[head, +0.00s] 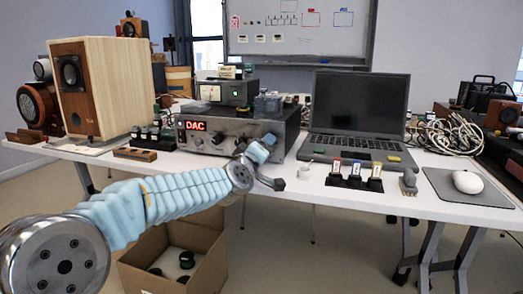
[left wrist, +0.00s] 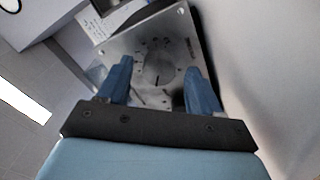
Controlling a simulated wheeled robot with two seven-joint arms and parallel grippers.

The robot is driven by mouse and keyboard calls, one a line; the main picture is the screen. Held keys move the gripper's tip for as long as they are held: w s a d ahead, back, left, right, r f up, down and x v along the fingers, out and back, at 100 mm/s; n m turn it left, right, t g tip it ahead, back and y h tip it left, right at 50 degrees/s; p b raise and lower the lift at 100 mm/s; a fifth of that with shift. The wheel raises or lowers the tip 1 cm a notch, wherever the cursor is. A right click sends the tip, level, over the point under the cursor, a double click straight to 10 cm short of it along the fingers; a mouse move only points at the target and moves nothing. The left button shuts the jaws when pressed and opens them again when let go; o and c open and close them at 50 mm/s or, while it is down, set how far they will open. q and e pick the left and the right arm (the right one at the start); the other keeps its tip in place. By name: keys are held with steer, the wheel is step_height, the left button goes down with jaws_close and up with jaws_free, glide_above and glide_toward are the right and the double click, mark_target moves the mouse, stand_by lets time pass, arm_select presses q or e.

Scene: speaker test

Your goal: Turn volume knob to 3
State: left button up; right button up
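The amplifier (head: 225,138) is a grey metal box with a red "DAC" display, standing on the white table. In the left wrist view its brushed front panel (left wrist: 184,35) faces me, with a round metal volume knob (left wrist: 158,68) ringed by small dark marks. The marks are too small to read. My left gripper (head: 262,149) is at the panel's right part and hides the knob in the head view. In the left wrist view my left gripper (left wrist: 160,66) is open, its blue fingers on either side of the knob with visible gaps. My right gripper is not in view.
A laptop (head: 356,115) stands right of the amplifier, a wooden speaker (head: 100,85) left. A small meter box (head: 226,92) sits on top of the amplifier. An open cardboard box (head: 180,262) is below.

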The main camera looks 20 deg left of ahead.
arm_select(q)
steer(key=shift+s, duration=0.1)
steer(key=s, duration=1.3)
steer(key=shift+s+a, duration=0.25)
steer(key=shift+s, duration=0.05)
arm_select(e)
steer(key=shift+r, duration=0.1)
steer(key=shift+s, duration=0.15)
